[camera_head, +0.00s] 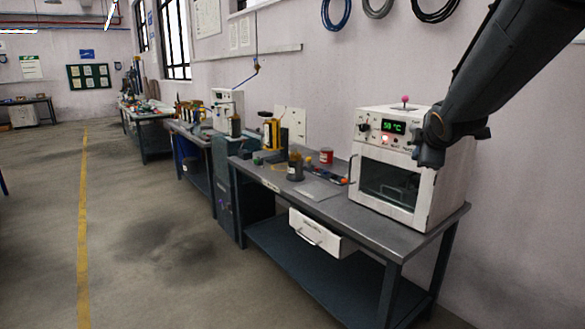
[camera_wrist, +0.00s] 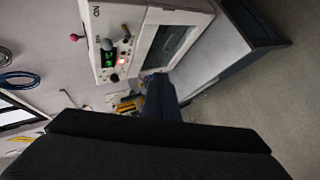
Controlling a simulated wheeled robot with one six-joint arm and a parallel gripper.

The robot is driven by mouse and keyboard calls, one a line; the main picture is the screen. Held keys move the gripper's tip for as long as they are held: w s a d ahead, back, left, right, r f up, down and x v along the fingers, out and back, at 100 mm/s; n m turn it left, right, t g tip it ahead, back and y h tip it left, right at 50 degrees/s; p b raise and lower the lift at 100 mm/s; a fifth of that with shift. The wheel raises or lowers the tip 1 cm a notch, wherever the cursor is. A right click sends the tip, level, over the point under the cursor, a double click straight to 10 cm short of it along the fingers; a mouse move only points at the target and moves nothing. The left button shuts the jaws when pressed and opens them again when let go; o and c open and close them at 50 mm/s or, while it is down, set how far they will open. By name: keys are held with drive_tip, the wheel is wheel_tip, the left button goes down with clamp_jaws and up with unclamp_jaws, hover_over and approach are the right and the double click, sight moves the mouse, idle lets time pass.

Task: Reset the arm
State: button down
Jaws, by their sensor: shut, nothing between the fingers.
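My arm comes down from the upper right in the head view. My gripper (camera_head: 430,154) is in front of the upper right part of a white oven (camera_head: 450,175) and hides part of its front panel. I cannot tell from this view whether it touches the oven. In the wrist view, dark parts of my gripper (camera_wrist: 160,132) fill the bottom. The gripper is shut with nothing in it. The oven (camera_wrist: 112,15) shows sideways at the top of the wrist view. Its green display reads about 50 °C, a red light glows, and its door looks shut.
The oven stands at the right end of a grey workbench (camera_head: 335,209). A white drawer (camera_head: 316,236) sticks out from the bench's front. A dark container (camera_head: 295,167), a red can (camera_head: 326,156) and tools lie left of the oven. Floor (camera_head: 150,240) in front is open.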

drive_tip(key=s+a+f+m+g+y, duration=0.1)
drive_tip(key=s+a+f+m+g, duration=0.2)
drive_tip(key=s+f, duration=0.4)
drive_tip(key=s+a+f+m+g, duration=0.4)
drive_tip(key=s+a+f+m, duration=0.2)
drive_tip(key=s, duration=0.9)
drive_tip(key=s+a+f+m+g+y, duration=0.1)
drive_tip(key=s+a+f+m+g, duration=0.3)
drive_tip(key=s+a+f, duration=0.3)
drive_tip(key=s+f+m, duration=0.1)
drive_tip(key=s+f, duration=0.2)
drive_tip(key=s, duration=0.1)
drive_tip(key=shift+a+f+y, duration=0.15)
drive_tip(key=shift+a+y, duration=0.15)
drive_tip(key=shift+s+d, duration=0.1)
